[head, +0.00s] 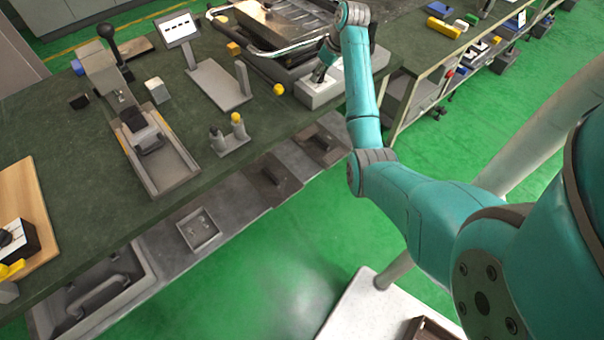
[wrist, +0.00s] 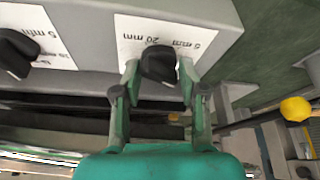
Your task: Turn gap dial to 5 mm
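A black dial knob (wrist: 158,65) sits on a white label (wrist: 125,30) marked "20 mm" and "5 mm", on a light grey box (wrist: 85,82). A second black knob (wrist: 17,52) stands to its left on another white label, partly cut off; its small print is hard to read. Neither label names its dial legibly. My gripper (wrist: 159,70) has its fingers apart, one on each side of the first knob. A narrow gap seems to show beside the knob; contact is unclear. In the head view the box (head: 318,98) is under my gripper (head: 322,76), and the knobs are largely hidden.
A metal frame machine (head: 285,28) with curved tubes stands behind the box. A yellow ball knob (head: 278,89) is to its left, also showing in the wrist view (wrist: 296,108). A small display (head: 177,29) and a lever fixture (head: 150,150) stand farther left on the green bench.

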